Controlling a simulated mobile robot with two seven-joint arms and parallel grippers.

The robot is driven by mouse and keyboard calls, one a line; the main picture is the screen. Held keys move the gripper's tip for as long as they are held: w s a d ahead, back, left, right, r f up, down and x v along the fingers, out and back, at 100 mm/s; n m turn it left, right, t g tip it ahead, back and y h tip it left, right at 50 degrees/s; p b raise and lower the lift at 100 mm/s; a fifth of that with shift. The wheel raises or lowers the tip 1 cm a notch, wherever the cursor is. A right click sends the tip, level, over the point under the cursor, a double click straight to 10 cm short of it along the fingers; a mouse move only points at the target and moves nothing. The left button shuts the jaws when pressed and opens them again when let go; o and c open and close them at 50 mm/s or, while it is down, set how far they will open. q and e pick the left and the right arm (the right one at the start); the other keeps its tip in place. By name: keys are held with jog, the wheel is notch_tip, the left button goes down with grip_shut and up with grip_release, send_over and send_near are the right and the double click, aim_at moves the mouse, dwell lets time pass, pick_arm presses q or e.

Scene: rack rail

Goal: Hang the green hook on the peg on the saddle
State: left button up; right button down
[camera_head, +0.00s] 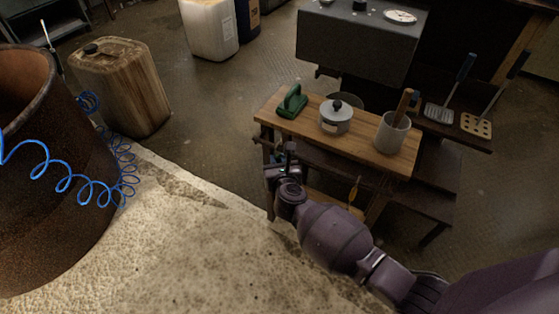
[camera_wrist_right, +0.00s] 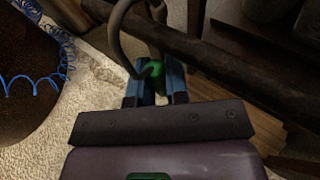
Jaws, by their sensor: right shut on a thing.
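In the right wrist view my right gripper (camera_wrist_right: 156,84) is shut on the green hook (camera_wrist_right: 153,69). The hook's green part sits between the blue-grey fingers, and a dark grey curved piece (camera_wrist_right: 118,35) rises from it and bends over toward the top of the picture. A dark rail (camera_wrist_right: 215,58) runs across just beyond the fingers. I cannot tell whether the hook touches it. In the head view my right gripper (camera_head: 283,166) is at the left end of the wooden bench, below its top; the hook is not clear there. I cannot make out the saddle or its peg for certain. My left gripper is not in view.
The wooden bench top (camera_head: 362,145) holds a green-handled tool (camera_head: 292,102), a lidded pot (camera_head: 336,118) and a grey crock (camera_head: 391,133). A yellow item (camera_head: 354,190) hangs below. A rusty drum (camera_head: 50,200) with a blue coiled hose (camera_head: 65,184) stands at left.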

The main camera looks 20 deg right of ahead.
jog(key=shift+w+r, duration=0.2)
jog(key=shift+r, duration=0.45)
jog(key=shift+s+a+f, duration=0.15)
jog(key=shift+s+a, duration=0.15)
jog(key=shift+s, duration=0.05)
jog(key=s+a, duration=0.4)
jog(key=shift+a+f, duration=0.2)
jog(key=shift+a, duration=0.2)
